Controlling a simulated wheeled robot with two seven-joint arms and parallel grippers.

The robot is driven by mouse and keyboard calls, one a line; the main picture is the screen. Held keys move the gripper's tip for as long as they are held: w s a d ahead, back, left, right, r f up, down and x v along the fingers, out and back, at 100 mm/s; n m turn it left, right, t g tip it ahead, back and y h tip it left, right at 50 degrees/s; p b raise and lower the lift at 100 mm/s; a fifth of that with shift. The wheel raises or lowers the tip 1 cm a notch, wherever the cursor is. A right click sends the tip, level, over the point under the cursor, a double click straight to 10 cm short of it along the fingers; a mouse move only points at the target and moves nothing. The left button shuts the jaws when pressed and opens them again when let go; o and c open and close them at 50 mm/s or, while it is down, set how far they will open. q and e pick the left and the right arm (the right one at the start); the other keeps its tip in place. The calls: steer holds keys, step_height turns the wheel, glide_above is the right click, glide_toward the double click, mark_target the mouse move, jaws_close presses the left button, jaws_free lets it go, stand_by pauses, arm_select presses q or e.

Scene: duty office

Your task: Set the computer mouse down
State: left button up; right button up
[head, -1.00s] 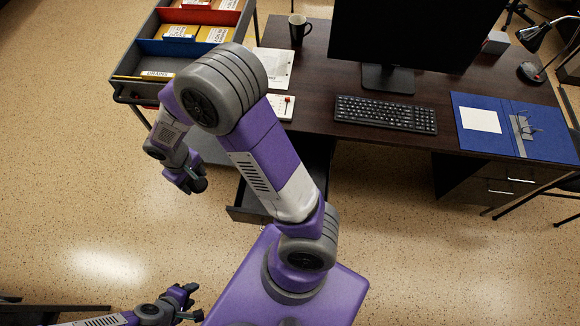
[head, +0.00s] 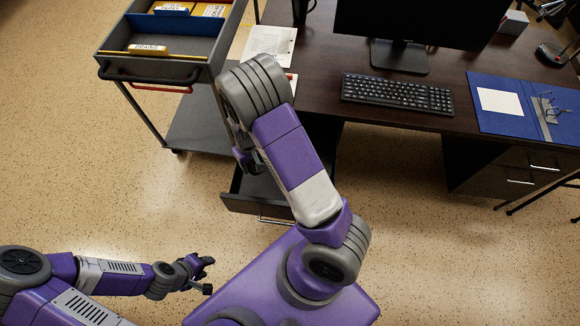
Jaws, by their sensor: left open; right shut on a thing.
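My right arm rises from the bottom middle of the head view and hides most of its own forearm and hand. Part of my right gripper (head: 244,158) shows at the left of the arm, above the open desk drawer (head: 240,205). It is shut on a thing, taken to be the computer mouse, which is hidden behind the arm. I cannot tell how far it is above the drawer. My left gripper (head: 205,273) is open and empty over the floor at lower left, well away from the desk.
The dark desk (head: 318,80) carries a keyboard (head: 398,93), a monitor (head: 402,57), a blue binder (head: 515,122) and a paper sheet (head: 275,45). A grey trolley (head: 160,66) with trays and folders stands left of the desk. The floor at left is clear.

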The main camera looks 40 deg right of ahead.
steer(key=b, duration=0.3)
glide_toward(265, 181)
arm_select(q)
step_height(265, 181, down, 8)
steer(key=b, duration=0.3)
steer(key=shift+b, duration=0.35)
arm_select(e)
step_height(265, 181, down, 6)
steer(key=shift+f, duration=0.2)
steer(key=shift+f, duration=0.2)
arm_select(q)
steer(key=shift+f, duration=0.15)
arm_select(e)
steer(key=o, duration=1.2)
steer(key=shift+r, duration=0.1)
steer(key=shift+r, duration=0.35)
arm_select(q)
step_height(265, 181, up, 5)
steer(key=p, duration=0.4)
steer(key=shift+p, duration=0.4)
arm_select(e)
step_height(265, 181, up, 12)
steer(key=shift+f, duration=0.25)
